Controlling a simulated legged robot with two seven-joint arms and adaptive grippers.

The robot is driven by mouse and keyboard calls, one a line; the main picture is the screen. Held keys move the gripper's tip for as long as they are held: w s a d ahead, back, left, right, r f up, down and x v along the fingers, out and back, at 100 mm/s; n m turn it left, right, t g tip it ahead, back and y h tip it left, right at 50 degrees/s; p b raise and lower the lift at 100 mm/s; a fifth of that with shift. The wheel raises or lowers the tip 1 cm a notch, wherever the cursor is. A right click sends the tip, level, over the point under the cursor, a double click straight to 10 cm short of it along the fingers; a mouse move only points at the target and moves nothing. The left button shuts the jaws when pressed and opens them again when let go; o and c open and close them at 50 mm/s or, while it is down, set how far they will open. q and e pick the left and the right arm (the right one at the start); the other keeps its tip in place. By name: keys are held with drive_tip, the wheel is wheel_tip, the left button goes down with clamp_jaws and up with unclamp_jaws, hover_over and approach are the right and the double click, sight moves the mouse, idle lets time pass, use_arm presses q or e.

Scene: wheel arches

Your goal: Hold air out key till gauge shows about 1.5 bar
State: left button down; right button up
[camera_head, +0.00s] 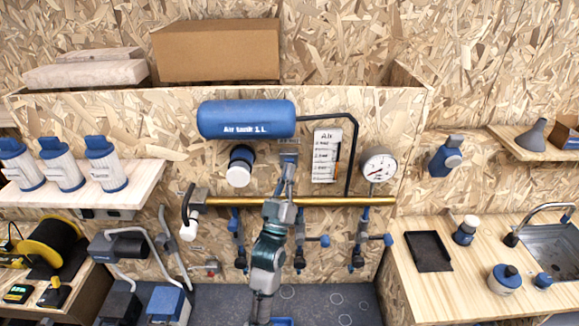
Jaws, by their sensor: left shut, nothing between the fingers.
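The round white gauge (378,165) is on the board, right of the Air card. A red needle shows on its dial, but the figures are too small to read. The blue tank (246,119), marked "Air tank 1 L", is above the brass pipe (338,201). My left gripper (289,165) reaches up from below, in front of the pipe, with its tips at a small blue-grey block (289,147) under the tank. It is shut and empty. I cannot tell whether the tips touch the block, or which part is the air out key. My right gripper is out of view.
The white Air card (326,155) and a black hose (349,150) are close to the right of my left gripper. Blue-handled valves hang below the pipe. A wooden bench with a black tray (428,251) is at right.

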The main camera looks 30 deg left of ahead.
use_arm(q)
drive_tip(key=shift+s, duration=0.1)
idle(0.5)
drive_tip(key=shift+s+d+p, duration=0.3)
drive_tip(key=shift+s+d, duration=0.15)
drive_tip(key=shift+s, duration=0.25)
drive_tip(key=s+d, duration=0.1)
drive_tip(key=s, duration=0.1)
drive_tip(key=s+d+p, duration=0.1)
drive_tip(key=s, duration=0.1)
drive_tip(key=shift+s+d, duration=0.1)
drive_tip(key=shift+d, duration=0.25)
